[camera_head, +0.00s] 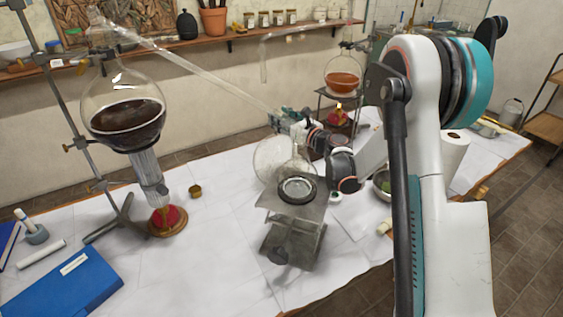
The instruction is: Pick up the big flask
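A clear round glass flask (268,158) shows at the middle of the table, beside and partly behind a metal lab jack (312,211) with a dark ring (297,190) on top. More clear glass (299,168) rises over the ring; I cannot tell whether it is the same flask. A large round flask with dark brown liquid (123,112) is held on a stand at the left, over a burner. My gripper (284,120) is just above the clear glass, by its top. Its fingers are small and overlap the glass, so its opening and any contact are unclear.
A long glass tube (195,72) slopes from the left flask towards my gripper. A flask of orange liquid (343,82) stands on a stand behind. A paper roll (454,155) and a bowl (382,183) are at the right. A blue folder (75,283) lies front left. The front-middle table is mostly clear.

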